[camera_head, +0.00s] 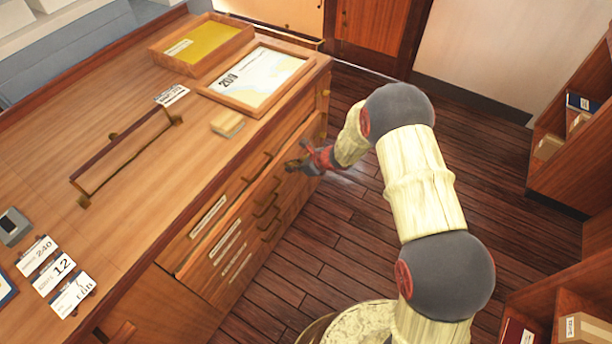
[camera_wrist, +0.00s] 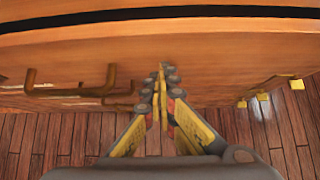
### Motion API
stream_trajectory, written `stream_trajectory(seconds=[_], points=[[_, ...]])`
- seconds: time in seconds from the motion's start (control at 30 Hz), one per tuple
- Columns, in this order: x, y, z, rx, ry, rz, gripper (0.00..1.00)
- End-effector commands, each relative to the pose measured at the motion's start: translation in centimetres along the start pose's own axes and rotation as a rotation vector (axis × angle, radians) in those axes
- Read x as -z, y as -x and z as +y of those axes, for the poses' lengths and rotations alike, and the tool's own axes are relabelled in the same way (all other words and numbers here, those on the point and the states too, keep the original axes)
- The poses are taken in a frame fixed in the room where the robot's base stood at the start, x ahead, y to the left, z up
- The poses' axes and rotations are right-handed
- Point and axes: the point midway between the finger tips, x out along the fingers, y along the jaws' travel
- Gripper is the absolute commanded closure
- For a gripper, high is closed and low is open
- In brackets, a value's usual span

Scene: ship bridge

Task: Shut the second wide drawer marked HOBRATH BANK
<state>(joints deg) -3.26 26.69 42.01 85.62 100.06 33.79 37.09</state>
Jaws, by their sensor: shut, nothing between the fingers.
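The wide drawers are stacked in the front of a wooden chart table. The second wide drawer (camera_head: 250,210) sits below the top one, and its upper edge stands a little proud of the front above. Pale label strips mark the fronts, but their lettering is too small to read. My gripper (camera_head: 297,165) is shut and empty at the right part of the drawer fronts. In the wrist view, my closed fingertips (camera_wrist: 162,78) point at a wooden drawer front (camera_wrist: 210,50), seemingly at or very near it. A brass handle (camera_wrist: 75,88) is to the left.
The table top (camera_head: 130,90) holds a framed chart (camera_head: 260,75), a tray with a yellow sheet (camera_head: 205,42), a small wooden block (camera_head: 228,123) and label cards (camera_head: 55,270). Shelves (camera_head: 570,150) stand at the right. The plank floor (camera_head: 330,235) between is clear.

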Motion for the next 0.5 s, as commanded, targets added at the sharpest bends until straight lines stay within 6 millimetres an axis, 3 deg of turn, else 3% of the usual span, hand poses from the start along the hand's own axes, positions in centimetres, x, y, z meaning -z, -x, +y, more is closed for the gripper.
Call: stream_trajectory(seconds=[0.2, 0.5], points=[[-1.6, -1.6, 0.0, -0.001, 0.001, 0.000, 1.00], [-2.2, -2.1, 0.0, 0.000, 0.001, -0.001, 1.00]])
